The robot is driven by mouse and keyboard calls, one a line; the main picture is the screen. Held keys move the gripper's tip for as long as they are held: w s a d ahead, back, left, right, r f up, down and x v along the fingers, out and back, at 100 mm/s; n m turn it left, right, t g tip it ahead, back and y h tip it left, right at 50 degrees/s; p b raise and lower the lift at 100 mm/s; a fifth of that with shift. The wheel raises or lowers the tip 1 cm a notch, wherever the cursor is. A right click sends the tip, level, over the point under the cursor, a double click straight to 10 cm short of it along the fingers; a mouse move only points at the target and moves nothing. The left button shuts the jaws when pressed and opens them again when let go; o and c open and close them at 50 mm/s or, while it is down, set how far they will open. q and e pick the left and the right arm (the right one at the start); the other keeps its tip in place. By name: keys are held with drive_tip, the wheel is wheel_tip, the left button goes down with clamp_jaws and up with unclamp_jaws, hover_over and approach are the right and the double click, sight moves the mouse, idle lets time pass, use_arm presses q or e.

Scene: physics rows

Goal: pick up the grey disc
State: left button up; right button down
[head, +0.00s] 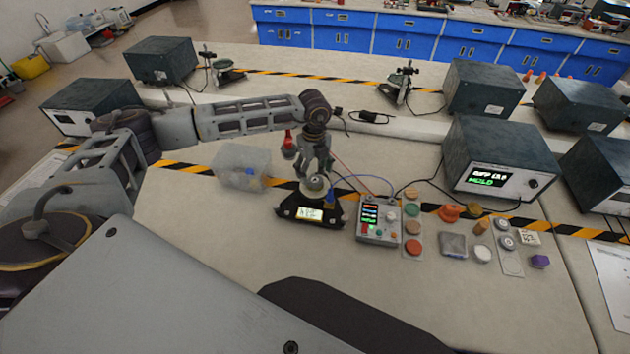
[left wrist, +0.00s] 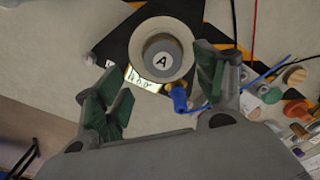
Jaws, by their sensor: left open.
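A grey disc (left wrist: 161,58) with a white top lettered A sits on the round pan (left wrist: 136,42) of a black scale in the left wrist view. In the head view the disc (head: 316,184) stands on the scale (head: 290,211), whose display is lit. My left gripper (head: 316,166) points down just above the disc. In the left wrist view its green-padded fingers (left wrist: 157,82) are spread wide, with the disc between and beyond them and no contact seen. The fingers partly hide the disc in the head view. My right gripper is not in view.
A clear bin (head: 240,167) stands left of the scale. A control box (head: 379,219) with wires is close on its right. Several coloured discs and small parts, including a white disc (head: 482,254), lie farther right. A blue knob (left wrist: 179,98) is beside the pan.

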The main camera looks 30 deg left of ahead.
sight(315, 180)
use_arm(q)
drive_tip(key=f, duration=0.1)
drive_tip(key=f+p, duration=0.1)
drive_tip(key=shift+w+f, duration=0.25)
drive_tip(key=shift+f, duration=0.75)
drive_tip(key=c, duration=1)
drive_tip(key=shift+r, duration=0.2)
drive_tip(key=shift+r+b, duration=1)
drive_tip(key=shift+r, duration=3.85)
